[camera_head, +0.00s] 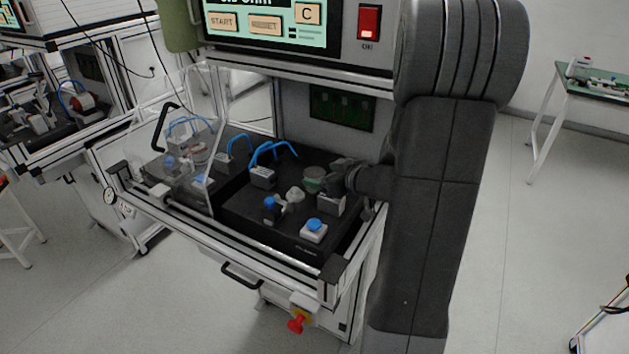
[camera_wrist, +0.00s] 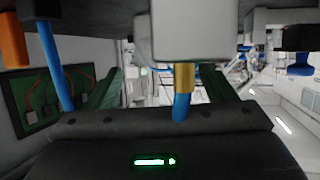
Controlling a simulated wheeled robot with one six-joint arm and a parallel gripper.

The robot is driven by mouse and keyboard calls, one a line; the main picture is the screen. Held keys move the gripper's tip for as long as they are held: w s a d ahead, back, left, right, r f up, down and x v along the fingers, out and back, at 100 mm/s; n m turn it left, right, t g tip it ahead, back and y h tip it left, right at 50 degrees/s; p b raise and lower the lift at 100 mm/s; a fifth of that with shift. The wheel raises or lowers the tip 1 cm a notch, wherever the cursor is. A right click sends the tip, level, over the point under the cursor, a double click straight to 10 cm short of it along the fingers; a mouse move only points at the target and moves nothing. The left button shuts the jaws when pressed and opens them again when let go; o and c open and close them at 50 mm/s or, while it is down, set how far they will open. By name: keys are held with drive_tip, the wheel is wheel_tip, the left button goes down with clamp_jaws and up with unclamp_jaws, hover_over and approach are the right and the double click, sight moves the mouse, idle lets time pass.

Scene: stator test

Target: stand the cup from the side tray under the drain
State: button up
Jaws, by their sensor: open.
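My gripper (camera_head: 342,179) is over the right part of the black bench plate (camera_head: 245,209), partly hidden by my arm. In the wrist view, its two green fingers (camera_wrist: 168,88) stand apart with no cup held between them. A pale block (camera_wrist: 190,35) with a brass fitting (camera_wrist: 184,77) and a blue tube shows in line with the gap. A small round greenish thing (camera_head: 313,175) is just left of the gripper in the head view; I cannot tell whether it is the cup. I cannot make out the side tray or the drain.
Several small fixtures crowd the plate, among them a blue-topped block (camera_head: 313,230) and a grey block with blue tubes (camera_head: 263,177). A clear guard (camera_head: 190,140) stands at left. A red emergency knob (camera_head: 296,324) is below the front edge. A green table (camera_head: 602,88) stands far right.

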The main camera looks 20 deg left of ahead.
sight(308, 172)
drive_tip(key=shift+f+p+x, duration=0.25)
drive_tip(key=shift+p+x, duration=0.25)
drive_tip(key=shift+x, duration=1.25)
drive_tip(key=shift+d, duration=0.1)
drive_tip(key=c, duration=1.1)
drive_tip(key=shift+r, duration=0.2)
